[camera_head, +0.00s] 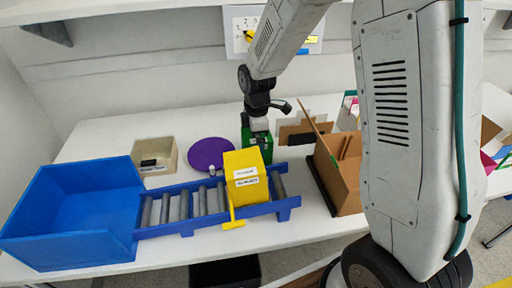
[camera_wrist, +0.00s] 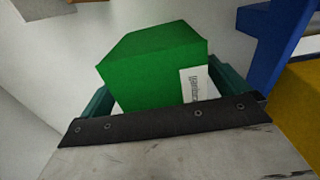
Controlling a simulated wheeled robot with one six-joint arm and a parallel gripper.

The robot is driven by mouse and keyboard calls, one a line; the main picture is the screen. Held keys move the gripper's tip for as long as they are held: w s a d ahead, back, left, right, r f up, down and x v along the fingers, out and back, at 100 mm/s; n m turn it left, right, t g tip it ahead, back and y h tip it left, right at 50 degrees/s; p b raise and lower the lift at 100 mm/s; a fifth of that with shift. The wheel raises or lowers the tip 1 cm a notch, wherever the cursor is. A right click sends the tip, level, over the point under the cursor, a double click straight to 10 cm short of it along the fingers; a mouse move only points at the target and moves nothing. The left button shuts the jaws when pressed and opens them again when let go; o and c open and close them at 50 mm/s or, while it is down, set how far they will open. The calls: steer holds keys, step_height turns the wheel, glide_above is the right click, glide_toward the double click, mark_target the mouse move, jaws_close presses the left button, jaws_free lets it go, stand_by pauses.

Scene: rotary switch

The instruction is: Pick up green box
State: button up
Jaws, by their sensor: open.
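The green box (camera_wrist: 152,68) fills the middle of the wrist view, with a white label on its lower right side. In the head view the green box (camera_head: 262,155) is mostly hidden behind the yellow block, below my gripper (camera_head: 257,136). In the wrist view the dark teal fingers of my gripper (camera_wrist: 180,105) show on the left and right of the box. My gripper is open around the box. Whether either finger touches it cannot be told.
A roller conveyor (camera_head: 187,229) with a yellow block (camera_head: 246,180) stands in front of the box, and a blue bin (camera_head: 72,208) is at its left end. A purple disc (camera_head: 208,154) and beige tray (camera_head: 171,152) lie left. An open cardboard box (camera_head: 338,178) stands right.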

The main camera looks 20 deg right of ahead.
steer(key=c, duration=1.1)
steer(key=shift+c, duration=0.2)
steer(key=shift+r, duration=0.2)
